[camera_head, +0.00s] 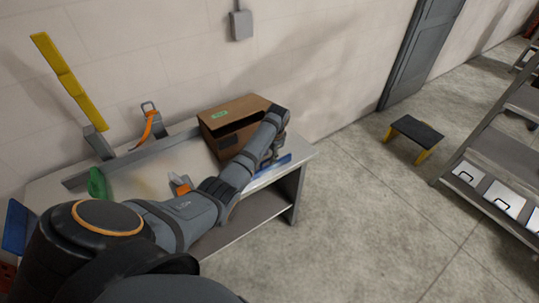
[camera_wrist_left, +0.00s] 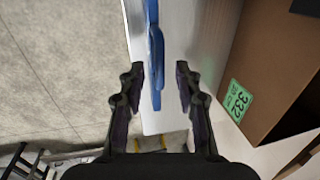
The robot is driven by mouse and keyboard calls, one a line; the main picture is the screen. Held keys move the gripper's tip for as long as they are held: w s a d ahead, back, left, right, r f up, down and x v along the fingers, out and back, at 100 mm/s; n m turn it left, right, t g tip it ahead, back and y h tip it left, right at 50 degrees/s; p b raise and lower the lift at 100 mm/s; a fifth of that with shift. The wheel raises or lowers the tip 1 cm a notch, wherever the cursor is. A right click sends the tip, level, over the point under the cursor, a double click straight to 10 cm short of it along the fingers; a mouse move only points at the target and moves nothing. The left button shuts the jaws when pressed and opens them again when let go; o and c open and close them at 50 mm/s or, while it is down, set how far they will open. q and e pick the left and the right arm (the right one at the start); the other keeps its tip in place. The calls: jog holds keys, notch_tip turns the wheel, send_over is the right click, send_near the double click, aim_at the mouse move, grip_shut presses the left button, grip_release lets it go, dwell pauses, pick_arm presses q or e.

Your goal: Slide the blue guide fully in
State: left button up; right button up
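The blue guide (camera_head: 272,172) is a flat blue strip with a raised blue bar, along the front right edge of the worktable (camera_head: 297,160). In the left wrist view the blue guide (camera_wrist_left: 156,52) runs lengthwise and its near end lies between the fingers. My left gripper (camera_head: 272,155) is low over the guide, beside the box, partly hidden by my arm. In the left wrist view my left gripper (camera_wrist_left: 158,76) is open, with a gap visible on both sides of the guide. Whether it touches the guide cannot be told. My right gripper is not in view.
A cardboard box (camera_head: 225,115) with a green label stands close behind the gripper. An orange-handled tool (camera_head: 148,130), a green object (camera_head: 97,184) and a yellow upright (camera_head: 68,80) are at the table's left. Open floor (camera_head: 350,220) lies to the right.

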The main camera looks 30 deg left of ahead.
pick_arm(q)
jog(key=shift+f, duration=0.25)
jog(key=shift+c, duration=0.4)
grip_shut()
